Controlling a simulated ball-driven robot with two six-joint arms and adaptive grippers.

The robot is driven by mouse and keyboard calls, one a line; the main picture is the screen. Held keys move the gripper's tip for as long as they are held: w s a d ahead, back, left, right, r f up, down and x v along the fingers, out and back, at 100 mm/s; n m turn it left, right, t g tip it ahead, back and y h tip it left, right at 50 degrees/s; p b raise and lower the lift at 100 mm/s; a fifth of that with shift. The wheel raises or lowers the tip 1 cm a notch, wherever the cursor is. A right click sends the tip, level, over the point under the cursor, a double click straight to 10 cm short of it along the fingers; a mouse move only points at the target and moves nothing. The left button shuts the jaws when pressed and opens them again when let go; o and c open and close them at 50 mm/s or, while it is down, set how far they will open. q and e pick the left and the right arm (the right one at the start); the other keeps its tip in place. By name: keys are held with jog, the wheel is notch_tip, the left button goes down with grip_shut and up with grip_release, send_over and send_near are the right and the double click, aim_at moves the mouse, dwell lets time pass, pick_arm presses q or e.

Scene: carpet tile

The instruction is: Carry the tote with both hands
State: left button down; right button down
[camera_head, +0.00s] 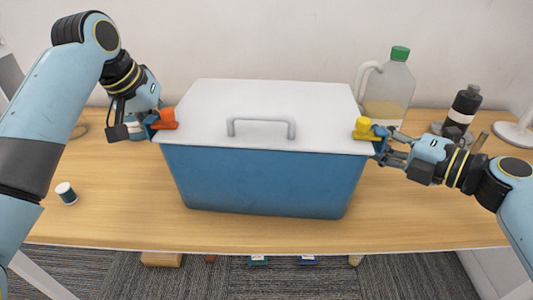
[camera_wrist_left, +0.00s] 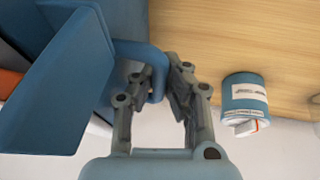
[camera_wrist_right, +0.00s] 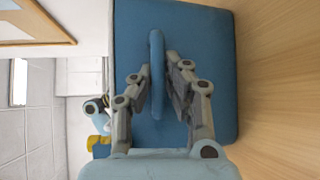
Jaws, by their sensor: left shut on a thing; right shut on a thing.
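The tote (camera_head: 262,182) is a blue tub with a white lid (camera_head: 275,100) that has a grey handle on top. It is at the middle of the wooden table, upright; I cannot tell whether its base touches the wood. An orange latch (camera_head: 163,119) is at its left end and a yellow latch (camera_head: 370,130) at its right end. My left gripper (camera_wrist_left: 158,82) is shut on the blue side handle (camera_wrist_left: 150,54) at the left end. My right gripper (camera_wrist_right: 156,76) is shut on the right side handle (camera_wrist_right: 157,58); it also shows in the head view (camera_head: 385,146).
A clear jug (camera_head: 390,88) with a green cap stands behind the tote's right end. A dark bottle (camera_head: 463,108) stands further right. A small spool (camera_head: 66,192) is at the left, and a labelled can (camera_wrist_left: 245,97) stands near my left gripper. The table's front strip is clear.

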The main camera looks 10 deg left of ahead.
aim_at(357, 106)
pick_arm(q)
jog(key=shift+r, duration=0.2)
pick_arm(e)
jog(key=shift+w+r, duration=0.1)
jog(key=shift+r, duration=0.15)
